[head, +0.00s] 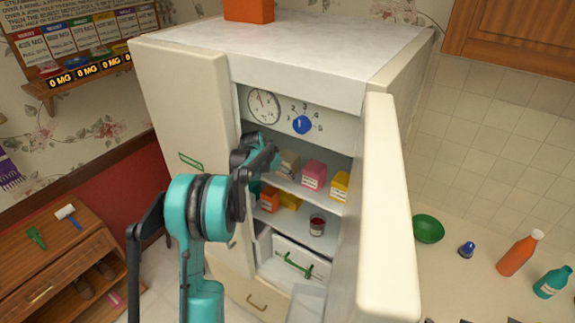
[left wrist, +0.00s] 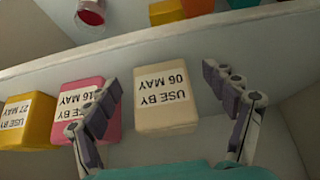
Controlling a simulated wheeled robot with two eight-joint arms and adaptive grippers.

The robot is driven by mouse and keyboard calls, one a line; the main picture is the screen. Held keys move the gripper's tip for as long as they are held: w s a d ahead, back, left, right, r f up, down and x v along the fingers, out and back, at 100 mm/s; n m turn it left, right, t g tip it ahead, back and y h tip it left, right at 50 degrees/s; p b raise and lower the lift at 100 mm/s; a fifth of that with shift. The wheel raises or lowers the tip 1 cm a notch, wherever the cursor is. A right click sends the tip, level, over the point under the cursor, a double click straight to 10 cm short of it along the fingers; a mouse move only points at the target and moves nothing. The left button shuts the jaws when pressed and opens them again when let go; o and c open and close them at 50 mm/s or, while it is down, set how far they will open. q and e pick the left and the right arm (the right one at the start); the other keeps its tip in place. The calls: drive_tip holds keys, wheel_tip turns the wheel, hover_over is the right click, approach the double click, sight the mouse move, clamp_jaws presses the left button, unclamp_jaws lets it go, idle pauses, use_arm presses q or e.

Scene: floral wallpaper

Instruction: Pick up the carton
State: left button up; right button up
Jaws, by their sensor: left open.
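Cartons stand on the upper shelf of the open fridge: a cream one (head: 289,165), a pink one (head: 314,175) and a yellow one (head: 340,186). In the left wrist view the cream carton (left wrist: 166,108) reads "USE BY 06 MAY", the pink one (left wrist: 76,92) "16 MAY" and the yellow one (left wrist: 25,122) "27 MAY". My left gripper (head: 272,158) reaches into the fridge at the cream carton. In the left wrist view the open fingers (left wrist: 160,85) lie either side of it, the left finger overlapping the pink carton. I cannot tell whether they touch. My right gripper is not in view.
The fridge door (head: 388,220) stands open on the right. The lower shelf holds an orange carton (head: 269,199), a yellow one (head: 290,201) and a red jar (head: 317,226). A drawer (head: 290,253) is below. A green bowl (head: 428,229) and bottles stand on the right.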

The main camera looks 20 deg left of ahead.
use_arm(q)
drive_tip(key=w, duration=0.3)
drive_tip(key=w+d, duration=0.1)
drive_tip(key=w, duration=0.1)
drive_tip(key=shift+f+p, duration=0.25)
drive_tip(key=shift+p, duration=0.15)
drive_tip(key=shift+w+a+f, duration=0.1)
drive_tip(key=shift+f, duration=0.1)
drive_tip(key=shift+c, duration=0.8)
drive_tip(key=c, duration=1.2)
